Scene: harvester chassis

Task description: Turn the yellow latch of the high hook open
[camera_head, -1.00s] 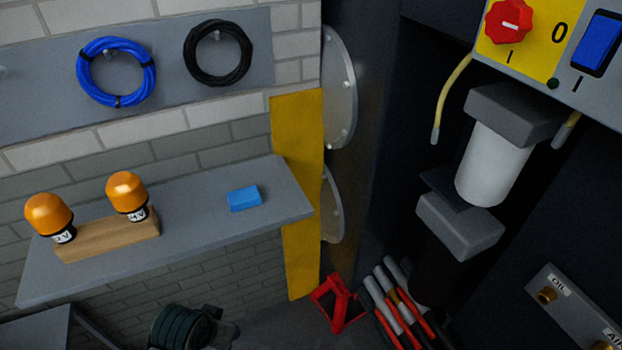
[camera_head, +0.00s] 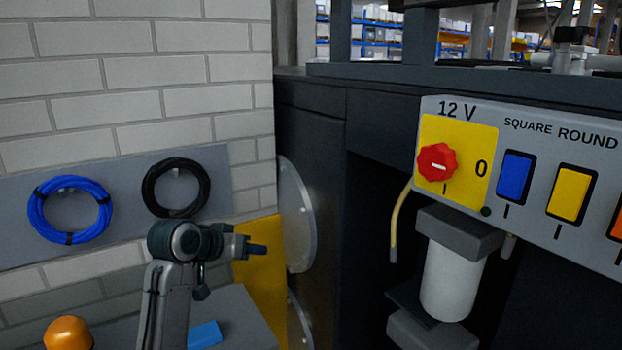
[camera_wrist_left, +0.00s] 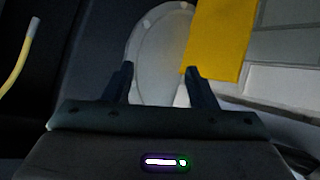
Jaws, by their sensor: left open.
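I cannot make out a high hook with a yellow latch in either view. My left gripper (camera_head: 258,249) is in the head view, in front of the yellow strip (camera_head: 262,295) at the wall's edge and pointing right toward the dark machine. In the left wrist view its two fingers (camera_wrist_left: 158,84) stand apart with nothing between them. Beyond them are a round grey plate (camera_wrist_left: 155,45) and the yellow strip (camera_wrist_left: 222,35). My right gripper is in neither view.
A blue coil (camera_head: 69,238) and a black coil (camera_head: 205,190) hang on the wall panel. The machine's control box (camera_head: 510,128) carries a red knob (camera_head: 437,163) and coloured switches. A yellow hose (camera_head: 398,215) hangs below it. A shelf (camera_head: 245,320) is under my left arm.

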